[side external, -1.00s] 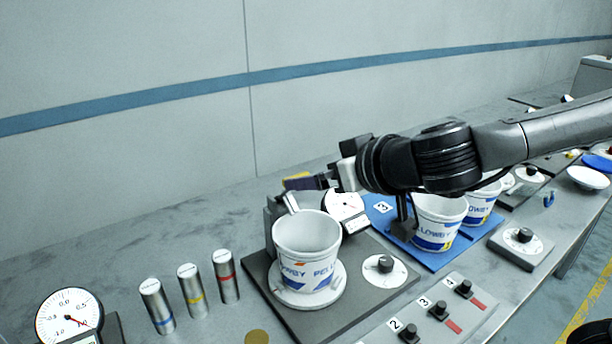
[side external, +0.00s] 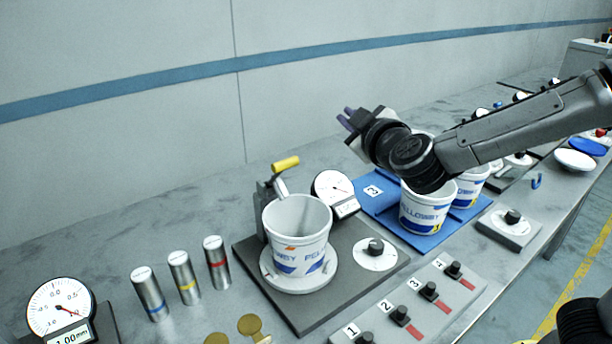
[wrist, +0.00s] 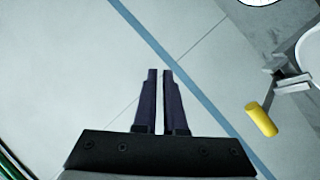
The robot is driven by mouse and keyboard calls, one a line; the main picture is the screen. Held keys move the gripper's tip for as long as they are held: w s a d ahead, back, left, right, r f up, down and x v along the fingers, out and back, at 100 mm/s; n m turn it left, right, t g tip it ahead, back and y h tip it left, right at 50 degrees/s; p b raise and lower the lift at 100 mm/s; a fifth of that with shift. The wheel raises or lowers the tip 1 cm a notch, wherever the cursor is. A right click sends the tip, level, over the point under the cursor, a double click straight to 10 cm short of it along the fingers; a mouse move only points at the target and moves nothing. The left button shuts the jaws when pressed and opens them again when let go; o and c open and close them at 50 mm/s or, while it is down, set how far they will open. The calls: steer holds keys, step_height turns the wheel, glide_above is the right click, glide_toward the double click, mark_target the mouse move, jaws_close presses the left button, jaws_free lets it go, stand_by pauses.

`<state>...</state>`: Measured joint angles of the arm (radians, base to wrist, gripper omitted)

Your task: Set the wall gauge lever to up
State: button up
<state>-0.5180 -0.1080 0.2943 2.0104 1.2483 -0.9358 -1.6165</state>
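The wall gauge lever has a yellow grip (side external: 285,163) on a metal arm. It stands on a grey bracket (side external: 266,198) behind a white tub (side external: 297,250), with its grip raised above the tub's rim. The yellow grip also shows in the wrist view (wrist: 261,119), at the right. A round dial gauge (side external: 333,187) sits just right of the lever. My gripper (side external: 348,117) is above and to the right of the lever, clear of it. In the wrist view its dark fingers (wrist: 160,72) are close together with only a narrow gap and hold nothing.
The tub stands on a round turntable on a dark plate with a white-ringed knob (side external: 375,246). More tubs (side external: 427,210) stand on a blue board at the right, under my arm. Three metal cylinders (side external: 184,278) and another dial gauge (side external: 60,308) are at the left. Numbered knobs line the front.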

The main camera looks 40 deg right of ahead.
steer(key=d+n+t, duration=0.1)
steer(key=n, duration=0.1)
steer(key=w+d+n+t, duration=0.1)
steer(key=n, duration=0.1)
steer(key=w+d+r+n+t, duration=0.1)
steer(key=d, duration=0.1)
steer(key=shift+w+n+t, duration=0.2)
steer(key=shift+n+t, duration=0.2)
jaws_close()
steer(key=s+a+f+n+g+y, duration=0.2)
steer(key=s+a+f+n+y, duration=0.2)
steer(key=s+f+n+y, duration=0.5)
steer(key=s+a+f+n+g+y, duration=0.3)
steer(key=s+a+f+n+y, duration=0.15)
steer(key=n+y, duration=0.85)
glide_toward(282, 170)
steer(key=a, duration=0.4)
steer(key=shift+w+a+r, duration=0.1)
steer(key=shift+w+r, duration=0.15)
steer(key=shift+w, duration=0.35)
steer(key=shift+w+r, duration=0.25)
steer(key=shift+w, duration=0.4)
steer(key=shift+w+a+r, duration=0.1)
steer(key=shift+w+r, duration=0.15)
steer(key=shift+w, duration=0.35)
steer(key=shift+r, duration=0.1)
